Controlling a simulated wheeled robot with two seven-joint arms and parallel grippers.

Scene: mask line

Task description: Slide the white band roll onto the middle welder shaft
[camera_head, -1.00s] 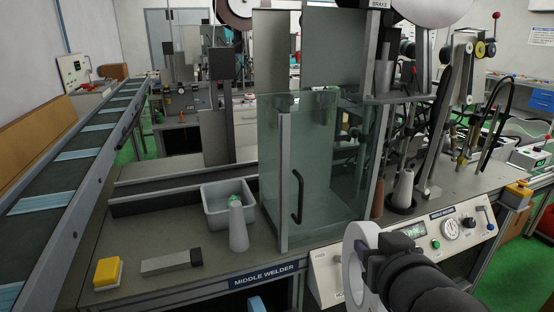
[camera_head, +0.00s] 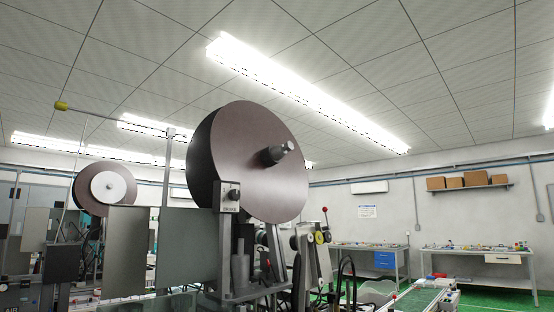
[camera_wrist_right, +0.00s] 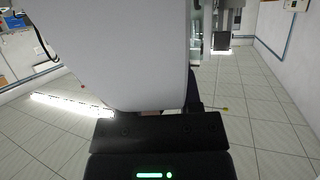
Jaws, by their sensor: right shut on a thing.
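The white band roll (camera_wrist_right: 120,50) fills the upper middle of the right wrist view, very close to the camera. My right gripper (camera_wrist_right: 157,114) is shut on it; the fingertips are mostly hidden by the roll. Neither the held roll nor my grippers show in the head view, so the gap between roll and shaft cannot be told. My left gripper is not in view.
A brake box (camera_head: 228,197) sits below the disc, with grey panels (camera_head: 190,250) to its left. Another brown disc carrying a white roll (camera_head: 108,187) stands farther left. Workbenches (camera_head: 490,260) line the back right. The air right of the shaft looks clear.

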